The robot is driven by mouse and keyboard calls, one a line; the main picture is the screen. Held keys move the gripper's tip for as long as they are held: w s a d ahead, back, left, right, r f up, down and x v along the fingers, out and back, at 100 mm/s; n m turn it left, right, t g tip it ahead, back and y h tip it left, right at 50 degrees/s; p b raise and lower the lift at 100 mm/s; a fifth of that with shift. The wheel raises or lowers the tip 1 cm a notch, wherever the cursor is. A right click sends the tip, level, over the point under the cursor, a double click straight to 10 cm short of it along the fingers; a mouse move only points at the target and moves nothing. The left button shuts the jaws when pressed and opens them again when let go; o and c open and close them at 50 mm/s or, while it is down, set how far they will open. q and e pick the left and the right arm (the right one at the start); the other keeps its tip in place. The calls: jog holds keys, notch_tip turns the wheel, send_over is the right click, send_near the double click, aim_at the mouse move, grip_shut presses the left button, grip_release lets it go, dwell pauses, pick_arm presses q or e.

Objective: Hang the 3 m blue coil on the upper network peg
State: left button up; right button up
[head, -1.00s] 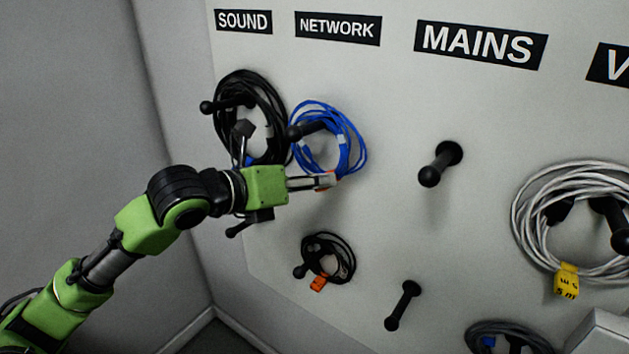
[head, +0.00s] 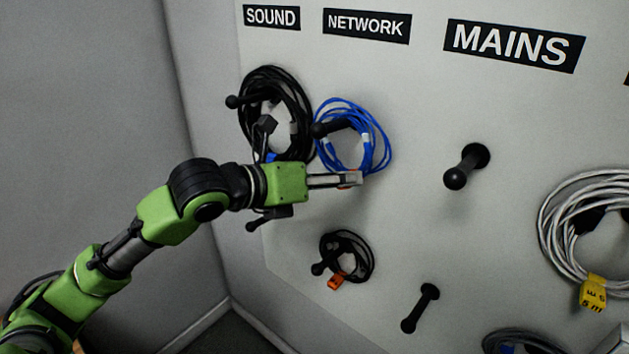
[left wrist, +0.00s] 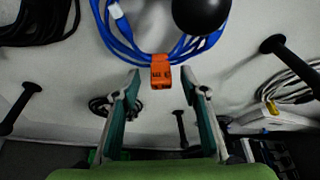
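The blue coil (head: 383,150) hangs around the upper network peg (head: 320,130), against the board below the NETWORK sign (head: 366,25). In the left wrist view the blue coil (left wrist: 125,30) carries an orange tag (left wrist: 161,74) at its bottom, and the peg's round black end (left wrist: 200,12) is in front of it. The length on the tag is too small to read. My left gripper (head: 354,178) is at the coil's lower edge. In the left wrist view its fingers (left wrist: 164,88) stand apart, with the tag just beyond and between their tips. My right gripper is not in view.
A large black coil (head: 298,95) hangs on the upper sound peg, close left of the blue coil. A small black coil (head: 368,262) with an orange tag hangs below. The upper mains peg (head: 458,176) and lower mains peg (head: 410,323) are bare. White cable (head: 550,225) hangs at right.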

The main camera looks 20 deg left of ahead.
pick_arm(q)
jog(key=v, duration=1.1)
jog(key=shift+s+a, duration=0.15)
jog(key=shift+s, duration=0.05)
